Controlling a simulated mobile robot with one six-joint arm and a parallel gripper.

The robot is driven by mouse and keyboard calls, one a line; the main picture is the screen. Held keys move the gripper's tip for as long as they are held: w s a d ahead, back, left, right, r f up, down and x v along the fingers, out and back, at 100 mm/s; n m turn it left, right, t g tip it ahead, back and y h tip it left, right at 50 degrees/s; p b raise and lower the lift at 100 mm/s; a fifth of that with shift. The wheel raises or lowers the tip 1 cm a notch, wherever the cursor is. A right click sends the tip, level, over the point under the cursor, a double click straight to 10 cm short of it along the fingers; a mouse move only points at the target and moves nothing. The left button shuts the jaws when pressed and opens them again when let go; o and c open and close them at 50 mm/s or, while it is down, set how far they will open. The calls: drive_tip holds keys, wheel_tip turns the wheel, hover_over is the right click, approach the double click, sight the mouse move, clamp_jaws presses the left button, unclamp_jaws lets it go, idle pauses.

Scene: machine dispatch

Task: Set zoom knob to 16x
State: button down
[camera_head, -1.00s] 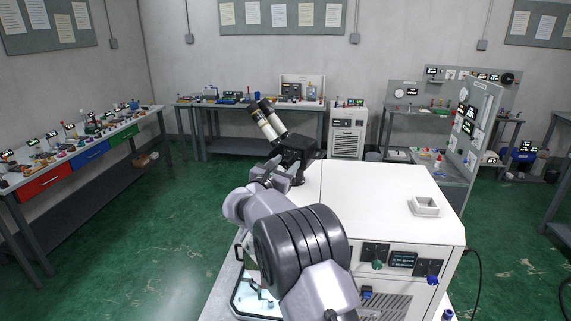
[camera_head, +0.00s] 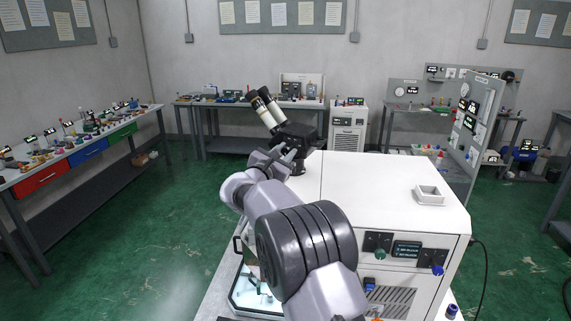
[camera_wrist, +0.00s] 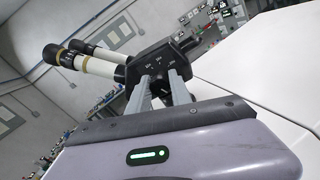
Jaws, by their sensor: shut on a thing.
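A microscope (camera_head: 268,110) with two cream eyepiece tubes and a black head (camera_head: 300,134) stands at the far left corner of the white machine. In the wrist view the black head (camera_wrist: 172,60) has a face with small white scale marks, and the eyepieces (camera_wrist: 92,62) point left. My gripper (camera_wrist: 159,80) has its two grey fingers against that face, shut on the zoom knob. The knob itself is hidden between the fingers, and the marks are too small to read. In the head view my gripper (camera_head: 284,153) is at the microscope head, partly hidden by my arm.
The white machine (camera_head: 375,180) fills the middle, with a small white tray (camera_head: 429,195) on top and a front panel with a green knob (camera_head: 380,254), a display (camera_head: 407,249) and a blue knob (camera_head: 438,270). Benches line the walls. Green floor lies clear at left.

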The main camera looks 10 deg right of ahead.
drive_tip(key=m+b, duration=0.2)
drive_tip(key=b, duration=0.1)
drive_tip(key=m+b, duration=0.2)
drive_tip(key=b, duration=0.2)
drive_tip(key=shift+f+m, duration=0.35)
drive_tip(key=shift+m, duration=0.05)
drive_tip(key=m+b, duration=0.1)
drive_tip(key=b, duration=0.1)
drive_tip(key=m+b, duration=0.1)
drive_tip(key=m, duration=0.1)
drive_tip(key=m+b, duration=0.2)
drive_tip(key=shift+r+h+b, duration=0.3)
drive_tip(key=shift+r+b, duration=0.05)
drive_tip(key=c, duration=1.2)
unclamp_jaws()
